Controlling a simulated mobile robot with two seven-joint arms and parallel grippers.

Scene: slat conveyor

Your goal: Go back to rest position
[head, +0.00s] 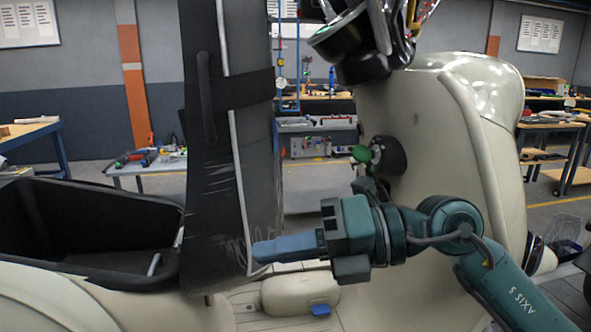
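My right gripper (258,249) is the teal one, reaching in from the lower right. Its blue fingers point left and are seen side-on as one blue block, so I cannot tell whether they are apart or together. No held object shows at the fingertips. The fingertips overlap the lower right edge of a tall dark upright panel (208,150) with a strap; whether they touch is unclear. My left gripper is not in view.
A grey table (125,170) with several tools stands behind at the left. A workbench (33,128) is at the far left, another (552,125) at the right. A black tub (85,200) is at the lower left. A pale curved shell stands behind my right arm.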

